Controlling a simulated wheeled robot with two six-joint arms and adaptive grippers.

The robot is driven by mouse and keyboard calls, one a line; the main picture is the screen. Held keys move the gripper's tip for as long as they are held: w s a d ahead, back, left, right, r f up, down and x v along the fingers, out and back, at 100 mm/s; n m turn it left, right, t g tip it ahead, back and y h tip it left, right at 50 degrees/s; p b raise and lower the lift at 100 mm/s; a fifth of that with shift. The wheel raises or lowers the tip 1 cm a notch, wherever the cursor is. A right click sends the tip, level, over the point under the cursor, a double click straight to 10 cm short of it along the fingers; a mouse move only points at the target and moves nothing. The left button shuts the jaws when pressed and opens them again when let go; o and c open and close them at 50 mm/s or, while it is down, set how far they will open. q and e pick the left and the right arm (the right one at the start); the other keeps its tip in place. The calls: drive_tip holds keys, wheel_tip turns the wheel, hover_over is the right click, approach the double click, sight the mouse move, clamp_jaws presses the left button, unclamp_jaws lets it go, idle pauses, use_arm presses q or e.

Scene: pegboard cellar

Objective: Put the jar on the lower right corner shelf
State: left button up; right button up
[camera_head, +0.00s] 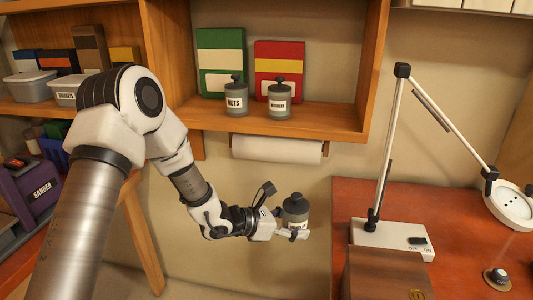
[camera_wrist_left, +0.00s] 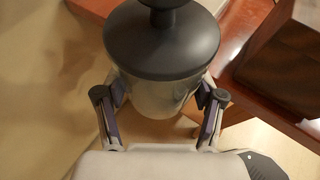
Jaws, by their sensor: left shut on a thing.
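The grey jar (camera_head: 295,212) with a dark knobbed lid is upright in my left gripper (camera_head: 291,235), below the shelf and left of the red desk. In the left wrist view, the jar (camera_wrist_left: 160,92) sits between the two fingers of my left gripper (camera_wrist_left: 160,98), which are shut on its sides. Its label is too small to read. The wooden corner shelf (camera_head: 330,128) is above and behind it, and carries a jar labelled NUTS (camera_head: 236,99) and a similar labelled jar (camera_head: 280,100). My right gripper is not in view.
A green box (camera_head: 221,58) and a red box (camera_head: 280,65) stand behind the shelf jars. Free board lies right of them. A paper roll (camera_head: 277,150) hangs under the shelf. A lamp (camera_head: 392,238) and a brown box (camera_head: 385,275) stand on the red desk (camera_head: 465,225).

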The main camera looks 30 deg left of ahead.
use_arm(q)
drive_tip(key=w+a+r+n+t+y, duration=0.1)
drive_tip(key=w+r, duration=0.1)
drive_tip(key=r, duration=0.6)
drive_tip(key=w+r+n+t+y, duration=0.1)
drive_tip(key=w+r+n+y, duration=0.15)
drive_tip(key=r, duration=0.55)
wheel_tip(320, 180, up, 10)
drive_tip(key=n+t+y+p, duration=0.1)
drive_tip(key=n+y+p, duration=0.1)
drive_tip(key=p, duration=1.1)
hover_over(317, 121)
drive_tip(key=shift+s+r, duration=0.1)
drive_tip(key=shift+r, duration=0.1)
drive_tip(key=f, duration=0.2)
drive_tip(key=f+p, duration=0.1)
drive_tip(key=shift+w+f, duration=0.35)
drive_tip(key=shift+a+f+m, duration=0.1)
drive_tip(key=shift+f+m, duration=0.15)
drive_tip(key=shift+f, duration=0.05)
drive_tip(key=o, duration=1.8)
drive_tip(key=shift+c, duration=0.2)
drive_tip(key=shift+s, duration=0.15)
